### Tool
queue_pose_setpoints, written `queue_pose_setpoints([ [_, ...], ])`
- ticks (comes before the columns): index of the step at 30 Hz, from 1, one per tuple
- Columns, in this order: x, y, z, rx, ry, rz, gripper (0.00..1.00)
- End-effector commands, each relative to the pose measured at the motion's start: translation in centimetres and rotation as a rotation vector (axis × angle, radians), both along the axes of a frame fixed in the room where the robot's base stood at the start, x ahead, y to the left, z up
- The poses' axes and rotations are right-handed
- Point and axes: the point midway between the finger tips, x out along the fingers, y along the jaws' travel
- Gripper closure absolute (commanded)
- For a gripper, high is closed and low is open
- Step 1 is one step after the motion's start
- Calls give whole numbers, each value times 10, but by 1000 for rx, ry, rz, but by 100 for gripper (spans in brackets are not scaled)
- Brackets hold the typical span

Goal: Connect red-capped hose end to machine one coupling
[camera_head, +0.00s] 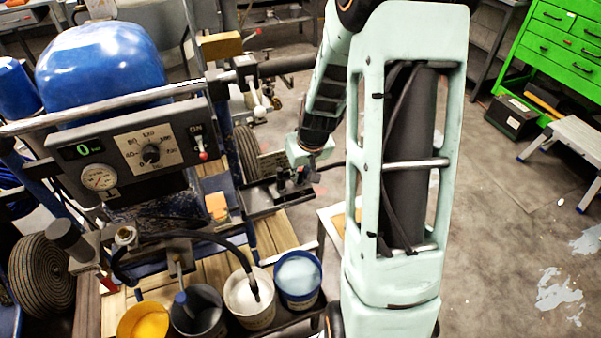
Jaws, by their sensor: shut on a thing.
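My gripper (290,181) is in the middle of the view, at the end of my pale green arm. It is shut on a hose end, which is small and mostly hidden by the gripper. The fingers are low over a dark tray (262,203) beside the machine. I cannot make out the red cap clearly. The machine (130,150) is a line striper with a blue tank (105,60) and a grey control panel with a dial and gauge. A metal fitting (125,236) stands below the panel; I cannot tell whether it is the coupling.
Several paint buckets, one white (248,300) and one yellow (143,322), stand in front. A black hose (215,240) arches into the white one. A green tool cabinet (565,45) and a step stool (575,140) are at right. Floor there is mostly free.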

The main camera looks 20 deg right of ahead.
Motion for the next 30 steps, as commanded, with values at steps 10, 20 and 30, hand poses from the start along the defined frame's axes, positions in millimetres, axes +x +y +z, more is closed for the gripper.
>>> queue_pose_setpoints([
  [10, 0, 0, 4, 0, 0, 0, 100],
  [20, 0, 0, 10, 0, -1, 0, 100],
  [30, 0, 0, 16, 0, -1, 0, 100],
])
